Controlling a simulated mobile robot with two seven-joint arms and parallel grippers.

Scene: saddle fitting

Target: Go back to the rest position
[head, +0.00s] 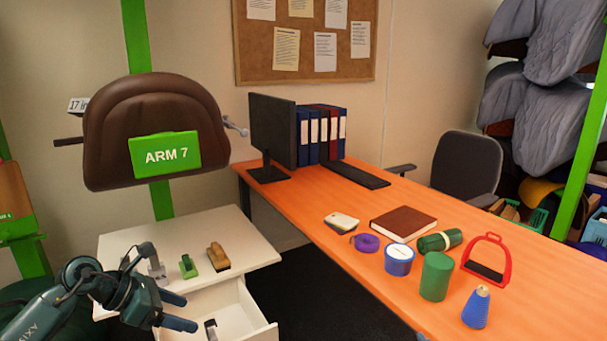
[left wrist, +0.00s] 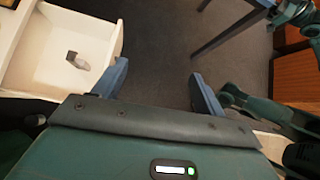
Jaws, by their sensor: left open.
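My left gripper (head: 186,311) is in the lower left of the head view, open, beside the white cabinet and its open drawer. Nothing shows between its fingers. In the left wrist view the two blue-grey fingers (left wrist: 160,72) stand wide apart over the dark floor. The pulled-out drawer (left wrist: 52,25) lies to the left of them, with a small grey metal piece (left wrist: 78,60) inside. Dark green links of my own body show at the right of that view. I cannot make out my right gripper in either view.
The white cabinet top (head: 235,225) carries a green tool (head: 188,266) and a brown wooden tool (head: 217,257). A brown saddle (head: 155,110) labelled ARM 7 is above it. The orange desk (head: 310,215) holds a monitor (head: 272,130), a red stirrup (head: 487,262) and several other items.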

